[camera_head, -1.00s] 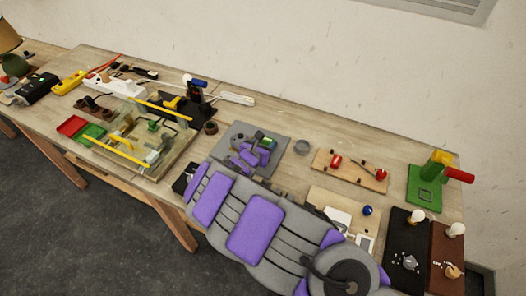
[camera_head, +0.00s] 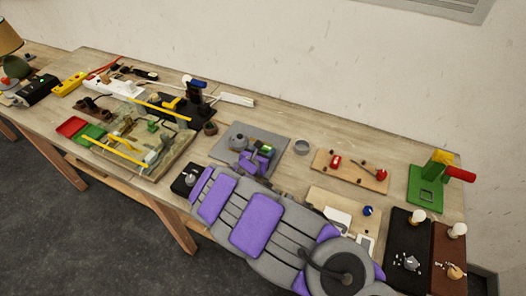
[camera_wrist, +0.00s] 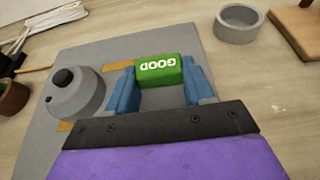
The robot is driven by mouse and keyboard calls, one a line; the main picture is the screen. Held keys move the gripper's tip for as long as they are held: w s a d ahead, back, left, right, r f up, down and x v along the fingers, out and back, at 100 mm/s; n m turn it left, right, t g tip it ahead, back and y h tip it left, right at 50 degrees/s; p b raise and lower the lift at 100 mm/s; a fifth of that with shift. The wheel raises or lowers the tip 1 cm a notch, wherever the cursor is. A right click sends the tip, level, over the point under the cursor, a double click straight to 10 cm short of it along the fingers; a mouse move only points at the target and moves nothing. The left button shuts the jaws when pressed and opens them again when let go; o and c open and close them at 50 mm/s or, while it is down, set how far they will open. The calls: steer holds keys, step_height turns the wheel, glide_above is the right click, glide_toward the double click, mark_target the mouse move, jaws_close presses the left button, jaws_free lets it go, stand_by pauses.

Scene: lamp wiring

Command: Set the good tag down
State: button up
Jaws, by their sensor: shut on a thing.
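The good tag (camera_wrist: 159,70) is a green block with the white word GOOD, upside down in the wrist view. My gripper (camera_wrist: 160,82) is shut on it, with one blue finger at each side. The tag also shows small in the head view (camera_head: 267,148), held by my gripper (camera_head: 262,153) over the grey plate (camera_head: 277,140). I cannot tell whether the tag touches the plate. A grey round part with a dark knob (camera_wrist: 75,93) sits on the plate, left of my gripper.
A grey ring-shaped cup (camera_head: 302,147) stands on the table right of the plate. A wooden board with red parts (camera_head: 350,170) lies farther right. A small black box (camera_head: 187,180) is left of my arm. Bare tabletop lies behind the plate.

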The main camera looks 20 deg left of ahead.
steer(key=o, duration=0.6)
steer(key=shift+s+d+f, duration=0.1)
steer(key=shift+d+f, duration=0.05)
steer(key=shift+f, duration=0.3)
steer(key=o, duration=0.5)
steer(key=shift+s+f, duration=0.1)
steer(key=shift+f, duration=0.05)
steer(key=shift+r, duration=0.35)
steer(key=p+v, duration=0.1)
steer(key=v, duration=0.2)
steer(key=p+v, duration=0.1)
steer(key=v, duration=0.3)
steer(key=r+v, duration=0.1)
steer(key=v, duration=0.3)
steer(key=shift+w+a+p, duration=0.3)
steer(key=shift+p, duration=0.1)
steer(key=shift+s+d+r, duration=0.1)
steer(key=shift+s+r, duration=0.15)
steer(key=shift+s, duration=0.25)
